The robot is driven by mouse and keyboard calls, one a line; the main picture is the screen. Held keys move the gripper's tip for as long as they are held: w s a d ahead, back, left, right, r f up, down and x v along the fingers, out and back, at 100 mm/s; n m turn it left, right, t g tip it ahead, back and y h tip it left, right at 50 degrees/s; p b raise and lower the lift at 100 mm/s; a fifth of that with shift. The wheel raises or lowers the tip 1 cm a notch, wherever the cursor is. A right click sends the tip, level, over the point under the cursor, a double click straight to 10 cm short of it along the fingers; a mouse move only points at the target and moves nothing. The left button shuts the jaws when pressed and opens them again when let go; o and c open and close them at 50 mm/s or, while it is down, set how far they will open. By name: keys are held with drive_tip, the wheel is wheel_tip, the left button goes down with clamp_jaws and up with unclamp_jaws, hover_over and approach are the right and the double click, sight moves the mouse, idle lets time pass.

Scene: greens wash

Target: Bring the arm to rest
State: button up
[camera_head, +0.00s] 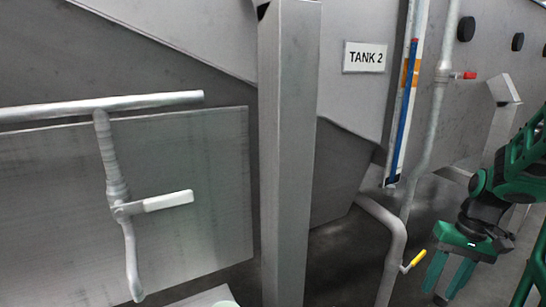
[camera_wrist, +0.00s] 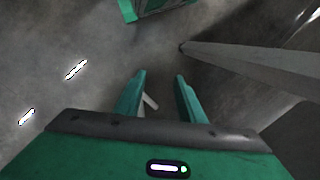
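My arm is at the right edge in the head view, its green links bent downward. My gripper (camera_head: 449,277) hangs at the lower right with its fingers pointing down. In the wrist view my gripper (camera_wrist: 163,95) shows two green fingers set apart with a clear gap between them. Nothing is held between them. A thin pale bar shows beside the left finger in the wrist view; I cannot tell what it is. Dark grey floor (camera_wrist: 85,45) lies below the fingers.
A grey post (camera_head: 289,160) stands mid-view before tank 2 (camera_head: 365,57). A pipe with a white-handled valve (camera_head: 168,201) is at left. A yellow-handled valve (camera_head: 413,261) sits on a pipe just left of my gripper. A red-handled valve (camera_head: 466,75) is higher up.

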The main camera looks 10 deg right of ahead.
drive_tip(key=s+a+r+h, duration=0.1)
drive_tip(key=s+a+r, duration=0.2)
drive_tip(key=s, duration=0.2)
drive_tip(key=s+a+r+m+h, duration=0.1)
drive_tip(key=s+a+r, duration=0.2)
drive_tip(key=s, duration=0.3)
drive_tip(key=shift+s, duration=0.15)
drive_tip(key=shift+w+f, duration=0.2)
drive_tip(key=shift+w, duration=0.45)
